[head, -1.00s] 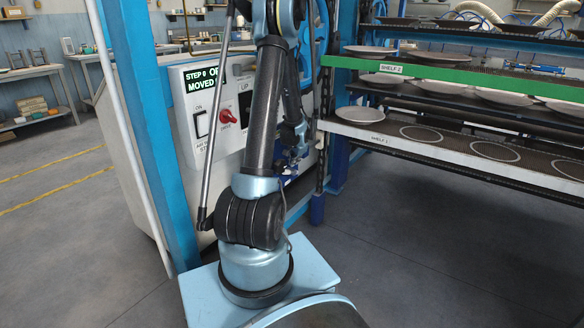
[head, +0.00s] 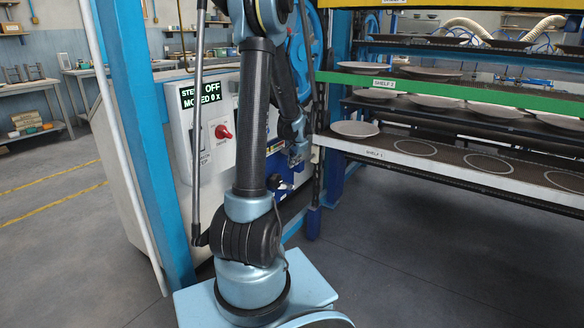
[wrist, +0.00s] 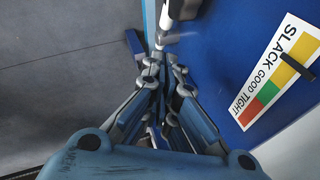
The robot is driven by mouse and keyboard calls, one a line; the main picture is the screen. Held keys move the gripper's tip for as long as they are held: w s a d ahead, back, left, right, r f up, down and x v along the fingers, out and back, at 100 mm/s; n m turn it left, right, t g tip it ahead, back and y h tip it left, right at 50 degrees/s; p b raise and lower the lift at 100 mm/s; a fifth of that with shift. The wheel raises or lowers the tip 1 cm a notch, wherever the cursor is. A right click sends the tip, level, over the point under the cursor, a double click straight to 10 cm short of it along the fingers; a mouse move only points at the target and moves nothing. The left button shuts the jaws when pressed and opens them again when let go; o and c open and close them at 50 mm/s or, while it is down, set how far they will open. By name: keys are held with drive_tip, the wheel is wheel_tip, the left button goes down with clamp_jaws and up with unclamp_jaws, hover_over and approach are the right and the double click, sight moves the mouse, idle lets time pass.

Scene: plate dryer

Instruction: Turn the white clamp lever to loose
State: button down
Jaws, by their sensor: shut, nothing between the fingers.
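In the wrist view, my gripper (wrist: 166,66) is shut and empty, its fingers pointing up the picture beside a blue panel. A white part with a dark section (wrist: 182,10), which looks like the white clamp lever, is at the top edge, just beyond the fingertips. Only a piece of it shows, and I cannot tell if the fingers touch it. A SLACK, GOOD, TIGHT gauge (wrist: 278,68) is on the panel to the right, with its dark pointer near the yellow SLACK end. In the head view, my arm hides much of this area, and the lever's setting cannot be read.
In the head view, the control box with a red knob (head: 222,131) stands behind my arm, beside a blue post (head: 150,130). The rack with plates and the SHELF 1 edge (head: 450,172) is at right. Grey floor at the front right is clear.

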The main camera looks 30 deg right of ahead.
drive_tip(key=w+d+n+g, duration=0.2)
drive_tip(key=w, duration=0.1)
drive_tip(key=n+y, duration=0.1)
hover_over(285, 186)
drive_tip(key=d, duration=0.1)
wheel_tip(285, 186, down, 11)
drive_tip(key=shift+a+f+g, duration=0.15)
drive_tip(key=shift+f+g, duration=0.2)
drive_tip(key=shift+g, duration=0.05)
drive_tip(key=shift+s, duration=0.1)
drive_tip(key=shift+s+a+f, duration=0.15)
drive_tip(key=shift+a+f, duration=0.15)
drive_tip(key=shift+a, duration=0.1)
drive_tip(key=shift+r, duration=0.1)
